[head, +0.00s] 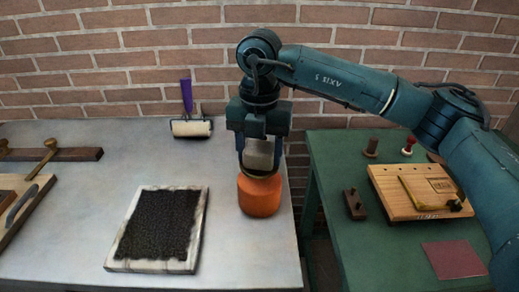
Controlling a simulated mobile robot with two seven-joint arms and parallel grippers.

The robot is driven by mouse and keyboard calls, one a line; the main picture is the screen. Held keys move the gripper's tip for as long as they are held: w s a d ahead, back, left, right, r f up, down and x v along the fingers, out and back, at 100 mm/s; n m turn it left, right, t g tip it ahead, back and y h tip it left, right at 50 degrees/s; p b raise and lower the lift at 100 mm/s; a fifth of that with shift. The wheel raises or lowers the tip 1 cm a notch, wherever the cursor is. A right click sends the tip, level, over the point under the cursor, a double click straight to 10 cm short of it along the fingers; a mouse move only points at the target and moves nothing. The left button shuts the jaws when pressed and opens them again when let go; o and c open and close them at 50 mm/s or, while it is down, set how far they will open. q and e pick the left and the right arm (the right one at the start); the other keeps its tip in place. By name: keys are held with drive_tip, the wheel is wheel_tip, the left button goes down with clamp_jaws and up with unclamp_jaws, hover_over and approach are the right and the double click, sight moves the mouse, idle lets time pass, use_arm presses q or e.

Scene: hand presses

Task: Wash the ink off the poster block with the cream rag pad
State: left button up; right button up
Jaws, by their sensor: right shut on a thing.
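A flat block (113,264) with pale edges and a black, rough, ink-like top lies on the grey table; I take it to be the poster block. My right gripper (260,160) points down over the orange pot (260,197), right of the block. It is shut on a greyish-cream pad (260,152), which looks like the rag pad. The pad is at the pot's mouth; whether its lower end dips inside cannot be told. My left gripper is out of view.
A roller (191,128) with a purple handle lies at the back of the grey table (100,140). Wooden press parts with brass handles (44,158) are at the left edge. Beyond a gap, the green table (345,150) holds a wooden board (395,200), stamps and a maroon sheet (454,260).

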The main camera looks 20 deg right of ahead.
sight(260, 146)
drive_tip(key=shift+f, duration=0.1)
drive_tip(key=shift+r+p, duration=2.25)
drive_tip(key=shift+r, duration=1.35)
drive_tip(key=shift+f, duration=0.1)
